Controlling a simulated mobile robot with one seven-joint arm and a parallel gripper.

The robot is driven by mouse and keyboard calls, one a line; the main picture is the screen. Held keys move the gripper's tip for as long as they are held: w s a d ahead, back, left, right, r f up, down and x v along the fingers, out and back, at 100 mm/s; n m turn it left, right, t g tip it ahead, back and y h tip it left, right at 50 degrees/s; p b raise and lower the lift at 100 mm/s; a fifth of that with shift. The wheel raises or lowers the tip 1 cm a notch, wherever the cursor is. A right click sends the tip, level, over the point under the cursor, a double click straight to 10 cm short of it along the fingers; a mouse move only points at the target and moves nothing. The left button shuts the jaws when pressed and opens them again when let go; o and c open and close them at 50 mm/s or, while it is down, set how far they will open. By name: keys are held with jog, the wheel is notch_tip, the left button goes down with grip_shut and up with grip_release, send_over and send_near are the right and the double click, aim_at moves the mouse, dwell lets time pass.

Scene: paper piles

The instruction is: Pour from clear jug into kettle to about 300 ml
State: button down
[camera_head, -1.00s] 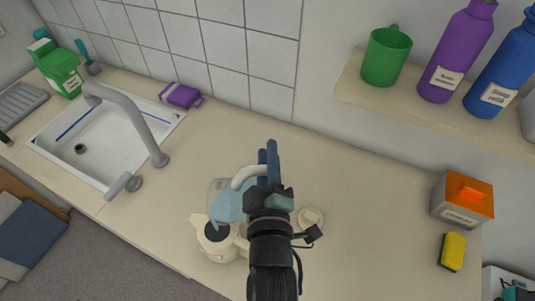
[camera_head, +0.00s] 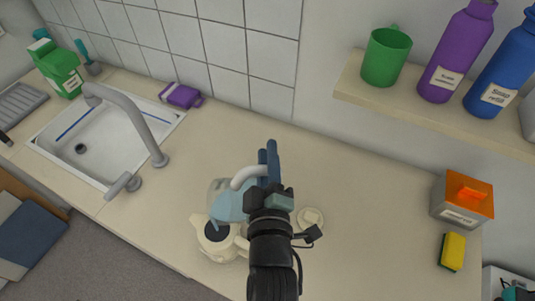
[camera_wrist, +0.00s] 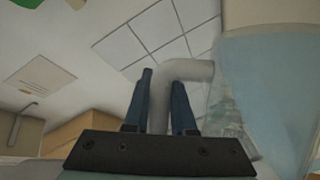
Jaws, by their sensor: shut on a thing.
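My gripper (camera_head: 268,168) is shut on the white handle (camera_head: 247,174) of the clear jug (camera_head: 228,200). The handle also shows between the fingers in the wrist view (camera_wrist: 172,88), with the jug's clear wall (camera_wrist: 265,95) to its right. The jug holds light blue liquid and is tilted to the left, above the kettle. The cream kettle (camera_head: 213,246) stands on the counter with its dark round opening facing up. My arm hides part of its right side. I cannot make out a stream or the level inside the kettle.
A small cream lid (camera_head: 310,218) lies on the counter right of my gripper. The sink (camera_head: 95,140) and grey tap (camera_head: 135,118) are at left. A yellow sponge (camera_head: 453,251) and grey-orange box (camera_head: 462,198) are at right. The counter's middle right is clear.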

jog(key=shift+s+a+f+n+b, duration=0.1)
jog(key=shift+s+a+n+b, duration=0.15)
jog(key=shift+b, duration=0.3)
jog(key=shift+a+n+t, duration=0.15)
jog(key=shift+n+t, duration=0.15)
jog(key=shift+n, duration=0.05)
dwell(1.8)
jog(key=shift+a+r+b, duration=0.1)
jog(key=shift+r+b, duration=0.1)
jog(key=shift+b, duration=0.1)
jog(key=shift+s+a+n, duration=0.1)
jog(key=shift+n, duration=0.2)
dwell(2.6)
jog(key=shift+a+b, duration=0.1)
jog(key=shift+b, duration=0.2)
jog(key=shift+s, duration=0.1)
jog(key=shift+r, duration=0.1)
dwell(1.1)
